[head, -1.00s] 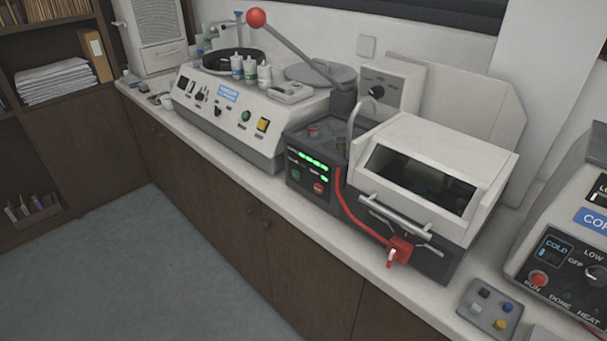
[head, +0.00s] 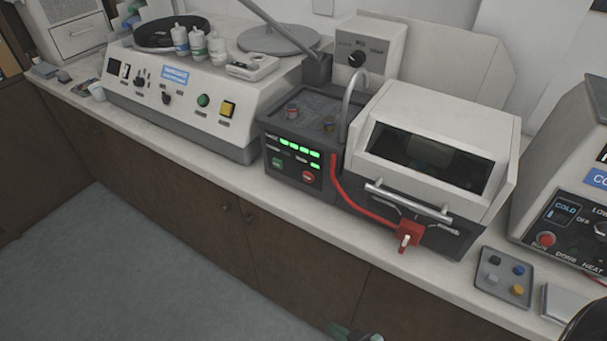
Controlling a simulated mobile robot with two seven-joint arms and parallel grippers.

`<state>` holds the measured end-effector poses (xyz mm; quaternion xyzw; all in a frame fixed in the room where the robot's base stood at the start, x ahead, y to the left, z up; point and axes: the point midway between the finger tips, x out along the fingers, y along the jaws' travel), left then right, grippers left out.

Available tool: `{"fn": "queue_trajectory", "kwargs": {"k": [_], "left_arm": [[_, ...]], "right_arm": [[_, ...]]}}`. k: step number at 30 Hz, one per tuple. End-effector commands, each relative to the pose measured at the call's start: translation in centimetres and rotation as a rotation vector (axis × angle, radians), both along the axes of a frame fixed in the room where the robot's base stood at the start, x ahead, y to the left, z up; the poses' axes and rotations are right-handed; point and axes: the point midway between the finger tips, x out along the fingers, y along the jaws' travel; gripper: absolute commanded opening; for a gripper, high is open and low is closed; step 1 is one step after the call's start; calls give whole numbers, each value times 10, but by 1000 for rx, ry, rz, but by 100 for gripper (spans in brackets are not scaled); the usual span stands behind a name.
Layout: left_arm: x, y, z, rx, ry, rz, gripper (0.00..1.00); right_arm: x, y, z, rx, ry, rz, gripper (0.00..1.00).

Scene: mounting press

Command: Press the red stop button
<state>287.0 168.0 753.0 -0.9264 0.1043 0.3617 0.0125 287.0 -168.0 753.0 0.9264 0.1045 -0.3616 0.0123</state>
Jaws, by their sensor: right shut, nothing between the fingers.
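The red stop button (head: 308,177) is on the dark front panel of the cutting machine (head: 440,110), at the panel's lower right. A green button (head: 277,163) sits to its left, with green lit bars above. Nothing covers the red button. My right gripper (head: 352,334) shows only in part at the bottom edge, shut and empty, well below and apart from the panel. My left gripper is out of view.
A red hose runs from beside the panel to a red fitting (head: 408,235) at the machine's front. A polisher (head: 190,90) stands left; a press with a red RUN button (head: 545,239) stands right. A small tray (head: 503,277) lies on the counter. The floor in front is clear.

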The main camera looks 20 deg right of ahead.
Motion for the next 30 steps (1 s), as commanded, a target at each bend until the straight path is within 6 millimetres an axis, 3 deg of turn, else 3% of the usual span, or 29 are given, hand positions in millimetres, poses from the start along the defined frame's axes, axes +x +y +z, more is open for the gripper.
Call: {"fn": "queue_trajectory", "kwargs": {"k": [5, 7, 10, 13, 18, 21, 25, 30], "left_arm": [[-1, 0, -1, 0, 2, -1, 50], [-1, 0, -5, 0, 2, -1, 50], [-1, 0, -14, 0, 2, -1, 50], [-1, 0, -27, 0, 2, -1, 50], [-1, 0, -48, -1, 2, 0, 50], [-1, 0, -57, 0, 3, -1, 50], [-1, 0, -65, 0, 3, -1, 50], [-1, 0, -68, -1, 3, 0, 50]], "right_arm": [[-1, 0, -2, -4, 3, 1, 0], [8, 3, -1, -23, -12, 17, 0], [34, 13, 3, -91, -63, 62, 0], [76, 25, 16, -217, -151, 119, 0], [149, 40, 67, -481, -354, 150, 0], [180, 45, 105, -618, -474, 126, 0], [202, 49, 148, -743, -598, 79, 0], [211, 51, 176, -810, -670, 43, 0]]}}
